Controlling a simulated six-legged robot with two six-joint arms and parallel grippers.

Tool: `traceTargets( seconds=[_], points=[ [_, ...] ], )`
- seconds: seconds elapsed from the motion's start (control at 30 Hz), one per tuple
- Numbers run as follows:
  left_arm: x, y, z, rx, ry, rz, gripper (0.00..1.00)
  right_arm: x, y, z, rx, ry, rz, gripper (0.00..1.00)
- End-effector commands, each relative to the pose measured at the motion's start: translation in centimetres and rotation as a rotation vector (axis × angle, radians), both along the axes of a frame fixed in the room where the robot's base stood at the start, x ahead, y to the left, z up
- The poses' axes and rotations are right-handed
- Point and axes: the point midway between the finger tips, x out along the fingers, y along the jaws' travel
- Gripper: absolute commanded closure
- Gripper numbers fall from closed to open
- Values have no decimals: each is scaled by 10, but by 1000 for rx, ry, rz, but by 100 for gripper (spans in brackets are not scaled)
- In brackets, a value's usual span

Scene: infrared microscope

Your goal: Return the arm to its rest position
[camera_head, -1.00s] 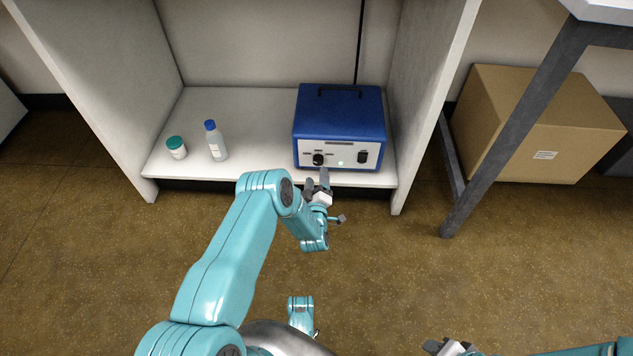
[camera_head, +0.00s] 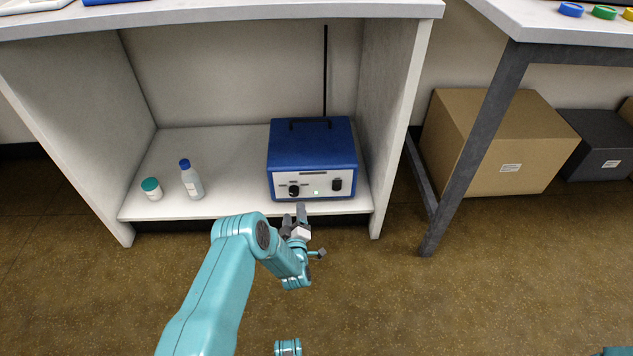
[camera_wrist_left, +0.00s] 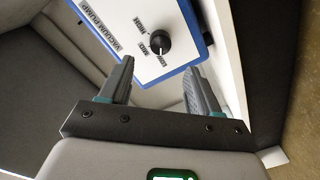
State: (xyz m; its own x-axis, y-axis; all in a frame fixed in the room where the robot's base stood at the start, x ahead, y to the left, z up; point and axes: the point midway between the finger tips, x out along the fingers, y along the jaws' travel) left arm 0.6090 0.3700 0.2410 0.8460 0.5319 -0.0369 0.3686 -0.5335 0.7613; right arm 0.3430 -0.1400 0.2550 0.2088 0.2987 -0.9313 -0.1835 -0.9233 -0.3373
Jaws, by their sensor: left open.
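My left gripper (camera_head: 295,217) is open and empty, just in front of the shelf's front edge, below a blue vacuum pump box (camera_head: 313,148). In the left wrist view its two fingers (camera_wrist_left: 155,85) stand apart, with the pump's front panel and black knob (camera_wrist_left: 160,42) beyond them. The knob also shows in the head view (camera_head: 294,190), and a green light (camera_head: 316,192) is lit to its right. The fingers look apart from the knob. My right gripper is not in view.
The pump stands on a white shelf (camera_head: 235,180) between side walls. A blue-capped bottle (camera_head: 192,182) and a green-lidded jar (camera_head: 152,189) stand at its left. A dark table leg (camera_head: 470,150) and a cardboard box (camera_head: 505,140) are at the right. The floor in front is clear.

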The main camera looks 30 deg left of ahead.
Motion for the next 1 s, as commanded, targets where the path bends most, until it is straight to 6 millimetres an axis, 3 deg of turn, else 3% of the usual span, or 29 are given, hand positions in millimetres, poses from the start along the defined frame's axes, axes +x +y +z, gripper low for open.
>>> traceTargets(
  seconds=[0.17, 0.27, 0.33, 0.43, 0.5, 0.57, 0.7, 0.87, 1.0],
  points=[
    [0, 0, 2, 0, 0, 0, 38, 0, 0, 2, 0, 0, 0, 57],
    [1, 0, 21, 1, -1, 0, 38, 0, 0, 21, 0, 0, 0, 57],
    [1, 0, 47, 1, -1, 0, 38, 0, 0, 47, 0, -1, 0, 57],
    [7, -5, 103, 4, -13, -12, 38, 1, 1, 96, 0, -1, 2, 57],
    [21, -7, 162, 18, -53, -24, 38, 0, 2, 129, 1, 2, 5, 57],
    [26, -13, 204, 19, -64, -40, 38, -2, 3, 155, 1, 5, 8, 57],
    [30, -38, 289, -2, -32, -109, 38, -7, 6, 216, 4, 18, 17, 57],
    [18, -80, 362, -48, 131, -241, 38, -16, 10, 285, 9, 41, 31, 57],
    [-17, -127, 405, -79, 365, -402, 38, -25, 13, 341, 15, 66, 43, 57]
  ],
)
